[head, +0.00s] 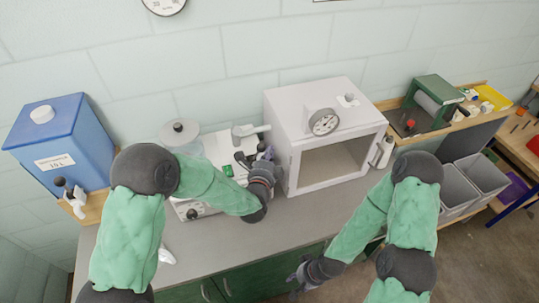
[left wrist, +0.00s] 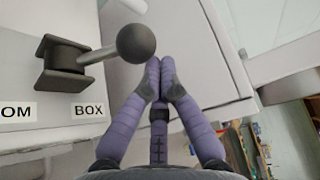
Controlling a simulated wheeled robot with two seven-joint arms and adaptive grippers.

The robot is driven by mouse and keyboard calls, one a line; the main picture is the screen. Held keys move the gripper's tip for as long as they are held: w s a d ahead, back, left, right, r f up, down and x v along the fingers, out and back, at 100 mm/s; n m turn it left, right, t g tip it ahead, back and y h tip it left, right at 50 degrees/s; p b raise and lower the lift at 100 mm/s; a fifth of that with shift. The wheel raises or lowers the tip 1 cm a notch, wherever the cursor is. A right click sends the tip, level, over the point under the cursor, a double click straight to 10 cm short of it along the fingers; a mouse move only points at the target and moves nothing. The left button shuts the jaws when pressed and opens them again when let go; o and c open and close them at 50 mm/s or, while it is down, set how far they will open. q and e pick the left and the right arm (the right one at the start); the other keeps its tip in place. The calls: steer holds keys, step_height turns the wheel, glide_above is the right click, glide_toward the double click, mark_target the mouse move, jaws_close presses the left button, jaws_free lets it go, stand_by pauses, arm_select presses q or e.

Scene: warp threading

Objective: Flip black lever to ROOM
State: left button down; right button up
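The black lever (left wrist: 75,62) is large in the left wrist view. Its arm and ball knob (left wrist: 136,43) lean right, toward the side of the BOX label (left wrist: 89,110). A partly cut-off label ending in "OM" (left wrist: 17,112) lies left of it. My left gripper (left wrist: 160,64) has its purple fingertips together with nothing seen between them, just right of the knob; contact is unclear. In the head view my left gripper (head: 264,155) is between the white console and the white box. My right gripper (head: 296,279) hangs low at the counter's front edge; its fingers are too small to judge.
The white box chamber (head: 289,135) with a dial and window stands right of my left gripper. A blue tank (head: 66,145) stands at the left, a glass jar with a dark lid (head: 179,133) behind the console. The counter front (head: 255,240) is mostly clear. Grey bins (head: 457,190) are at the right.

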arm_select(q)
steer(key=shift+s+a+r+n+t+b, duration=0.15)
steer(key=shift+a+n+t+b, duration=0.15)
steer(key=shift+b, duration=0.45)
steer(key=shift+w+a+r+n+t+b, duration=0.15)
steer(key=shift+n+b, duration=0.25)
steer(key=shift+b, duration=0.35)
steer(key=a+n+t+b, duration=0.1)
steer(key=n+b, duration=0.1)
steer(key=b, duration=0.2)
steer(key=s+a+n+t+b, duration=0.1)
steer(key=a+n+b, duration=0.1)
steer(key=b, duration=0.3)
steer(key=s+a+r+n+t+b, duration=0.1)
steer(key=a+n+t+b, duration=0.1)
steer(key=n+b, duration=0.2)
steer(key=shift+y+b, duration=0.4)
steer(key=shift+b, duration=0.3)
steer(key=shift+s+a+b, duration=0.1)
steer(key=shift+a+b, duration=0.4)
steer(key=shift+b, duration=0.1)
arm_select(e)
step_height(320, 180, down, 19)
steer(key=shift+a, duration=0.3)
arm_select(q)
steer(key=shift+r, duration=0.1)
arm_select(e)
steer(key=shift+s, duration=0.1)
